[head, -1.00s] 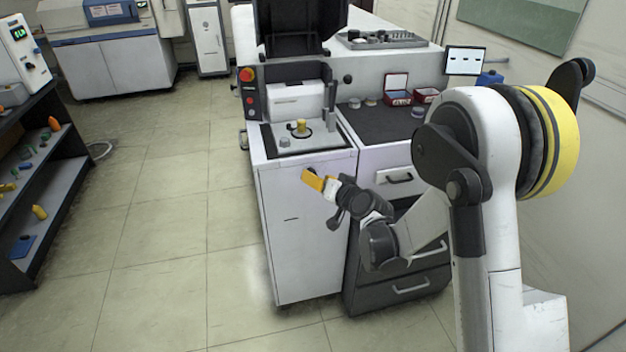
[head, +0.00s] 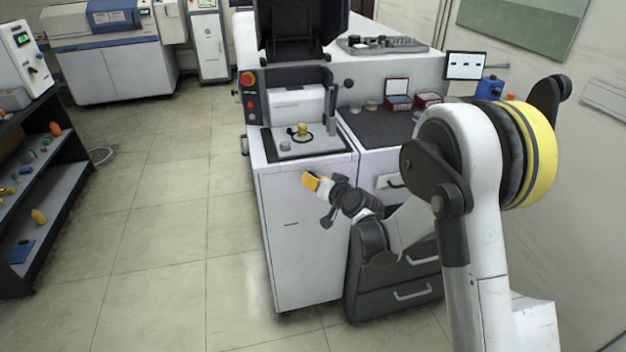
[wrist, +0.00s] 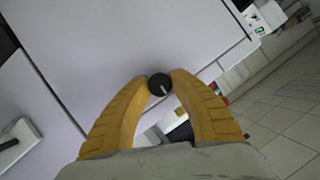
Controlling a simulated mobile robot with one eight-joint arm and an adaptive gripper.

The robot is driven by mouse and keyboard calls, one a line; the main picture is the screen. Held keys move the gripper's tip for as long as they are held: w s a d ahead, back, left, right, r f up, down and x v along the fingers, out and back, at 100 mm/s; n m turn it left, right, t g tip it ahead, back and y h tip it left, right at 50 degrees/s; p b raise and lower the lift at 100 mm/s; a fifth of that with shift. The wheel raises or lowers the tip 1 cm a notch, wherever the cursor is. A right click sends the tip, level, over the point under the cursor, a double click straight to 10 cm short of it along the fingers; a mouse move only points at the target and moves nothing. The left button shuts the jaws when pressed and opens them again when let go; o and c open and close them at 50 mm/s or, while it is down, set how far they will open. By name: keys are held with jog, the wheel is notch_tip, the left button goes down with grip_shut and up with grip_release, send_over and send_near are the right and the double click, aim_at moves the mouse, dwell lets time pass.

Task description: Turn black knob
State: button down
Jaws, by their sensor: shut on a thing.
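The black knob (wrist: 159,83) is round, with a pale pointer mark, and sits on the white front panel of the cabinet. In the wrist view it is between the tips of my gripper's two yellow fingers (wrist: 160,80), which are shut on it from both sides. The pale mark points toward the lower right in that view. In the head view my gripper (head: 311,181) is at the upper front face of the white cabinet (head: 290,245), and its fingers hide the knob.
A red button (head: 247,77) is on the control strip above. A yellow-topped part (head: 302,130) stands on the cabinet top. Drawers with handles (head: 412,291) are to the right, close under my arm. A shelf (head: 45,185) is at the left; the floor between is clear.

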jog(key=shift+a+n+h, duration=0.1)
jog(key=shift+n+h, duration=0.7)
jog(key=shift+n, duration=0.3)
jog(key=n+h, duration=0.2)
jog(key=n, duration=0.1)
jog(key=shift+t, duration=0.3)
jog(key=n+t+h, duration=0.1)
jog(key=n+h, duration=0.1)
jog(key=shift+n, duration=0.4)
jog(key=shift+n+t+h, duration=0.4)
jog(key=shift+n+h, duration=0.3)
jog(key=shift+n, duration=0.4)
jog(key=c, duration=1.1)
grip_release()
